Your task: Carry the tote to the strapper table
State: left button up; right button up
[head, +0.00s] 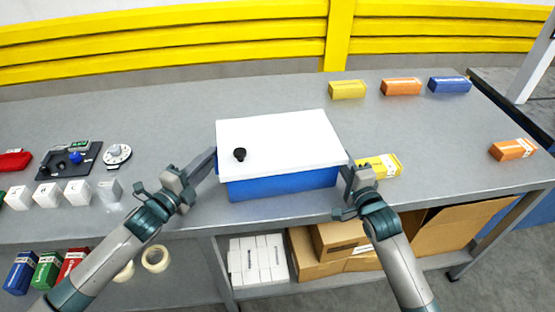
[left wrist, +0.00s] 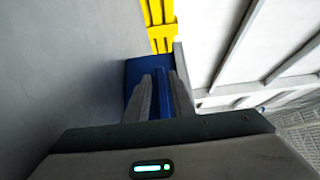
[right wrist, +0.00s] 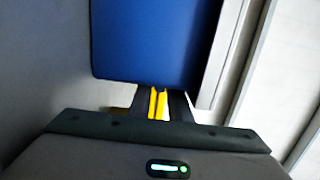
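The tote is a blue box (head: 285,184) with a white top (head: 275,140) that carries a small black knob (head: 239,154). It is at the front middle of the grey table. My left gripper (head: 207,162) is at its left side and my right gripper (head: 347,178) at its right side. The blue tote fills the upper part of the right wrist view (right wrist: 155,40). Blue shows behind and between my left fingers in the left wrist view (left wrist: 148,66). Yellow shows between my right fingers. Both finger pairs are close together; whether they hold the tote is unclear.
A yellow carton (head: 384,166) lies just right of the tote. Yellow (head: 347,89), orange (head: 400,86) and blue (head: 449,84) cartons stand at the back right, an orange one (head: 513,149) at the right. Small white boxes (head: 78,192) line the left. Cardboard boxes (head: 340,238) sit below.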

pick_arm(q)
jog(key=shift+w+d, duration=0.35)
jog(key=shift+w, duration=0.15)
pick_arm(e)
jog(key=shift+w+a, duration=0.15)
jog(key=shift+w, duration=0.4)
pick_arm(q)
jog(key=shift+c, duration=0.4)
pick_arm(e)
jog(key=shift+c, duration=0.3)
pick_arm(q)
grip_shut()
pick_arm(e)
grip_shut()
pick_arm(q)
jog(key=shift+r, duration=0.25)
pick_arm(e)
jog(key=shift+r, duration=0.25)
